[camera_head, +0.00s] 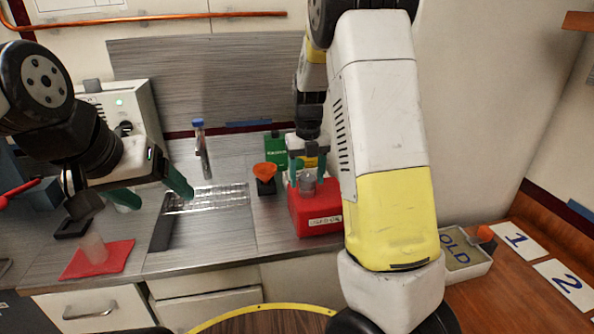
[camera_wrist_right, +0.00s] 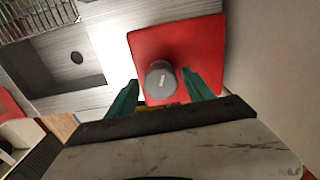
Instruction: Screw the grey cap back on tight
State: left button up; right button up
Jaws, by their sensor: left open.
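The grey cap (camera_head: 307,184) sits on top of a red can (camera_head: 318,222) with a "USED OIL" label. In the right wrist view the round grey cap (camera_wrist_right: 160,82) has a pale mark on top, with the red can (camera_wrist_right: 195,45) behind it. My right gripper (camera_head: 309,168) is above the can, its green fingers on either side of the cap. In the right wrist view a gap shows between the cap and each finger of this gripper (camera_wrist_right: 160,88). Whether the cap is fully seated cannot be told. My left gripper (camera_head: 152,190) is open and empty, left of the sink.
A faucet with a blue top (camera_head: 199,142) stands behind the sink (camera_head: 205,228). An orange funnel (camera_head: 265,171) in a dark holder is left of the can. A translucent cup (camera_head: 93,248) stands on a red mat (camera_head: 112,262). An "OLD" tray (camera_head: 462,257) is at right.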

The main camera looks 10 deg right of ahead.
jog(key=n, duration=0.4)
jog(key=shift+n, duration=0.3)
jog(key=n, duration=0.9)
jog(key=shift+n, duration=0.4)
jog(key=n, duration=0.4)
